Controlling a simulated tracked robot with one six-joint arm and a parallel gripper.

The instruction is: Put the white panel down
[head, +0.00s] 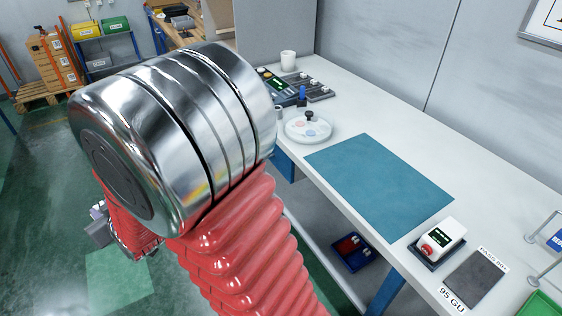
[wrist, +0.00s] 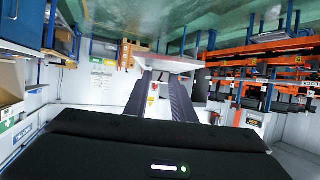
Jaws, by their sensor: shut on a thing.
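In the wrist view the two dark fingers of my gripper (wrist: 163,78) reach away from the camera. They are shut on the white panel (wrist: 172,56), which shows as a thin, pale slab at the fingertips, seen nearly edge-on. Its far side is hidden. In the head view my large silver joint and red arm sleeve fill the left and middle, and I cannot make out the panel there.
A white bench (head: 385,112) runs along the right with a teal mat (head: 380,184) lying bare on it. Near it are a round white dish (head: 309,128), a white cup (head: 288,60), a small white device (head: 441,238) and a dark grey pad (head: 476,279).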

